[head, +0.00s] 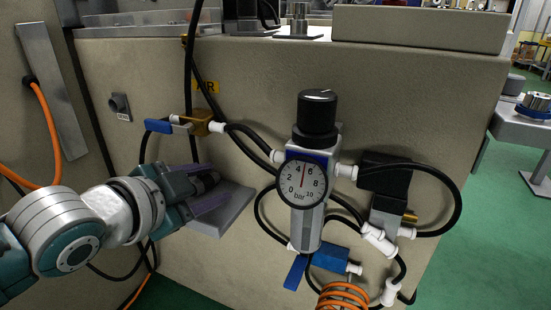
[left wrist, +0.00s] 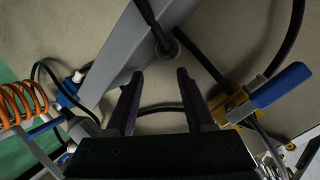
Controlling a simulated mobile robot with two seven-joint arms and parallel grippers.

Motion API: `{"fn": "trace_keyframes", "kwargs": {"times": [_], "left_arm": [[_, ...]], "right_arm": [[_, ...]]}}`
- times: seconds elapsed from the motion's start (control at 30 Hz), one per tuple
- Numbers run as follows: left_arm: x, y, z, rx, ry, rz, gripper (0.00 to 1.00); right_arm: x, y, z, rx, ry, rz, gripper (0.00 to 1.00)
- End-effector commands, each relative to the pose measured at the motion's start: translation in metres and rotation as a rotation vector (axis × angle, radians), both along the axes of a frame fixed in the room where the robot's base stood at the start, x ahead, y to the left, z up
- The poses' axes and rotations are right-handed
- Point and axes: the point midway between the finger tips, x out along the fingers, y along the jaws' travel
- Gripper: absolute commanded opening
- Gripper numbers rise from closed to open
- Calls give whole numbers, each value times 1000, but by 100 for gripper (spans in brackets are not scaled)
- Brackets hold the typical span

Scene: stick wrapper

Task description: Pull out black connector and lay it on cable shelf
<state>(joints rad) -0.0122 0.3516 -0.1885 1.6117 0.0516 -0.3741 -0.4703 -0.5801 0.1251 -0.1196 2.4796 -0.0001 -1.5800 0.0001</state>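The grey cable shelf (head: 228,212) juts from the beige machine wall, below and right of my left gripper (head: 210,188). In the left wrist view the shelf (left wrist: 118,62) crosses the upper left as a slanted plate. A black cable with a dark round end, seemingly the black connector (left wrist: 166,46), shows beyond the fingertips, beside the shelf's edge. My left gripper (left wrist: 159,82) is open, with nothing between its fingers and apart from the connector. In the head view my gripper hides the connector. My right gripper is not in view.
A brass valve with a blue handle (left wrist: 278,88) is close right of the fingers in the wrist view. The pressure gauge (head: 302,182) and regulator (head: 317,118) stand right of the shelf. Black hoses and an orange coil (head: 342,297) hang around them.

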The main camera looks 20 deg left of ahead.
Motion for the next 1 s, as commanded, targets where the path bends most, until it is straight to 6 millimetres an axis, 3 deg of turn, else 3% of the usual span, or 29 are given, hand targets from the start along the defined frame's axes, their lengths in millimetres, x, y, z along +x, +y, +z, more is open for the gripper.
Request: {"fn": "trace_keyframes", "kwargs": {"times": [0.57,1.0], "left_arm": [[-6,-1,-3,-2,15,-1,67],[-73,6,33,0,6,-1,67]], "right_arm": [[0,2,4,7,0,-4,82],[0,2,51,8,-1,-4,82]]}}
